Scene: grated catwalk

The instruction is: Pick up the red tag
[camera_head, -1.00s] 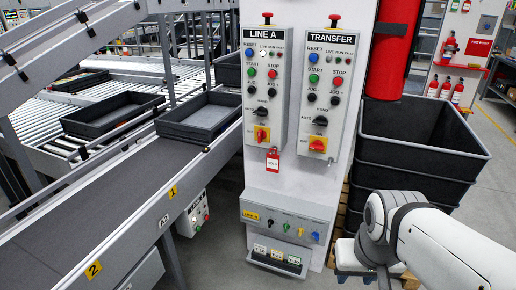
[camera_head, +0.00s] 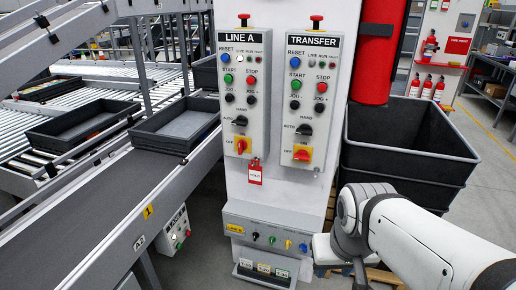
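The red tag (camera_head: 255,172) hangs at the lower right corner of the LINE A control box (camera_head: 243,100), just below its red and yellow rotary switch (camera_head: 241,146). It is small, with a white label area on its lower part. It hangs upright against the white column and is fully in view. My white arm comes in from the lower right, and its visible links are apart from the tag, to the right and below. My gripper's fingers do not show, so I cannot see whether they hold anything.
The TRANSFER box (camera_head: 312,105) is right of LINE A. Below the tag, a grey panel (camera_head: 268,238) with coloured pegs and a card holder (camera_head: 264,270) juts out. Black bins (camera_head: 408,150) stand at right. A conveyor (camera_head: 90,220) with trays fills the left.

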